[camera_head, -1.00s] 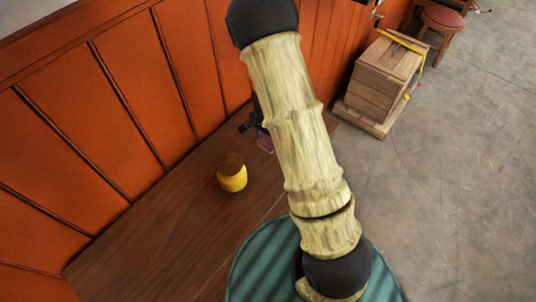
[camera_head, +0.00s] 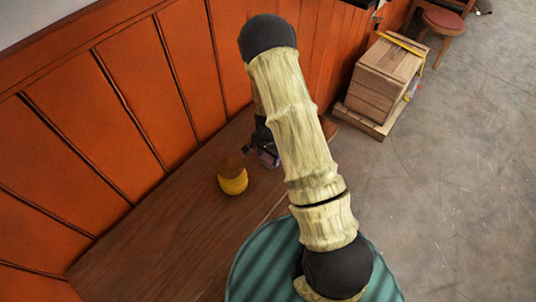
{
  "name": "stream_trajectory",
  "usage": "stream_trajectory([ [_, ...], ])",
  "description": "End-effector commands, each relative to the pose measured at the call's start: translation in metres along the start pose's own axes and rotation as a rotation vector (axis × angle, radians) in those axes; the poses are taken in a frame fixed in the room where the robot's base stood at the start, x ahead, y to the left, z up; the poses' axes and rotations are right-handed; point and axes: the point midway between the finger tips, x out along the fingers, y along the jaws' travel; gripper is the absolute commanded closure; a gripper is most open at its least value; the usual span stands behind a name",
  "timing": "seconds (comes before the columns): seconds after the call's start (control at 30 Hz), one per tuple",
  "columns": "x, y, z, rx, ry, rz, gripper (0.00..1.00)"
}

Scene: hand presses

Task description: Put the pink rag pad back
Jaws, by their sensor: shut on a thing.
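My gripper (camera_head: 262,150) is partly behind my arm, over the brown wooden bench top (camera_head: 170,235). It is shut on a small pinkish-purple thing, the pink rag pad (camera_head: 268,158), of which only a small part shows. A yellow rounded object with a brown top (camera_head: 233,179) stands on the bench top to the left of the gripper and below it in the picture. The pad and the yellow object look apart. I cannot tell whether the pad touches the bench top.
An orange panelled wall (camera_head: 110,120) runs along the bench's back. A wooden crate (camera_head: 388,70) on a low base stands on the grey floor at the upper right, with a red-topped stool (camera_head: 444,20) beyond. The bench's left part is clear.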

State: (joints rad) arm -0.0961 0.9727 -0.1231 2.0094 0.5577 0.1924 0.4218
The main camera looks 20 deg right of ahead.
Motion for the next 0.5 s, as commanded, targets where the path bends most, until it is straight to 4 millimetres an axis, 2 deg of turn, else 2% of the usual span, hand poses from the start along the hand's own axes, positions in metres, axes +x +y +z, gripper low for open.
stream_trajectory([
  [0.3,0.0031,-0.0011,0.0012,-0.003,0.0,-0.001,0.65],
  [0.33,0.0018,-0.0013,0.0012,-0.003,0.001,-0.001,0.4],
  [0.4,0.0016,-0.0013,0.0013,-0.003,0.0,-0.001,0.27],
  [0.5,0.0015,-0.0013,0.0013,-0.003,0.0,-0.001,0.25],
])
